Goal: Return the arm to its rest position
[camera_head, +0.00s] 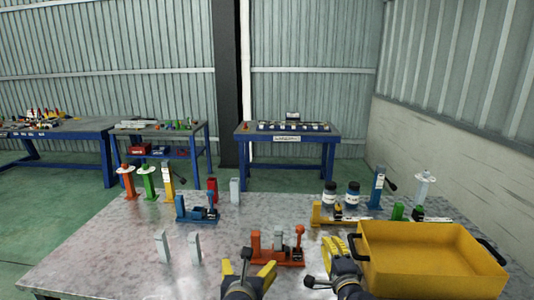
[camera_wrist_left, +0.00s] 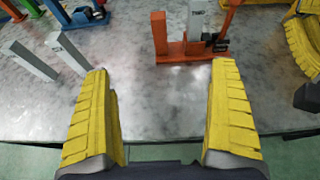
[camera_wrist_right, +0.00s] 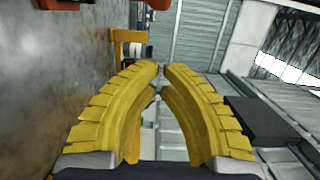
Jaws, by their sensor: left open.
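My left gripper (camera_head: 250,272) is open and empty at the front edge of the metal table, in front of the orange clamp fixture (camera_head: 290,259). In the left wrist view its two yellow fingers (camera_wrist_left: 162,105) stand wide apart, with bare tabletop and the table edge between them. My right gripper (camera_head: 335,252) is just right of the orange fixture and left of the yellow bin. In the right wrist view its fingertips (camera_wrist_right: 161,67) meet with hardly a gap, and nothing is seen held between them. A grey block (camera_wrist_left: 196,20) stands at the orange fixture.
The yellow bin (camera_head: 430,280) fills the table's right front. Two grey blocks (camera_head: 162,246) (camera_head: 195,248) stand at left. A blue fixture (camera_head: 197,211) and a yellow fixture (camera_head: 323,214) sit further back. The left front of the table is clear.

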